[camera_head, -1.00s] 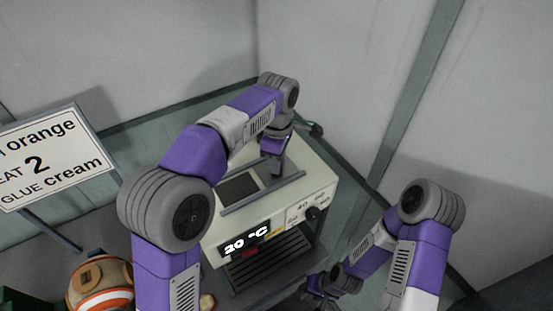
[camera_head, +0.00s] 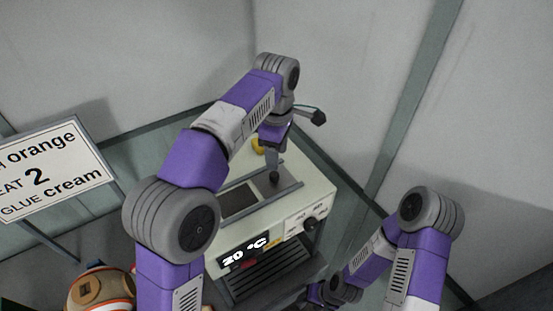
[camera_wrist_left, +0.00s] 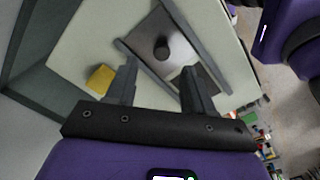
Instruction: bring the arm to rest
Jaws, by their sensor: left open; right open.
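My left gripper (camera_head: 272,158) is above the top of a cream-coloured press machine (camera_head: 322,187) in the head view. In the left wrist view the left gripper (camera_wrist_left: 158,82) has its fingers apart with nothing between them. A dark round knob (camera_wrist_left: 162,47) on a grey sliding plate (camera_wrist_left: 150,28) stands beyond the fingertips, apart from them. My right gripper (camera_head: 316,294) is low in the head view, in front of the machine, and small and partly hidden by its arm. No object shows in it.
A yellow block (camera_wrist_left: 101,78) lies on the machine's top. A sign (camera_head: 52,170) stands at left, and a striped orange-and-white round object (camera_head: 98,290) below it. Walls close in behind.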

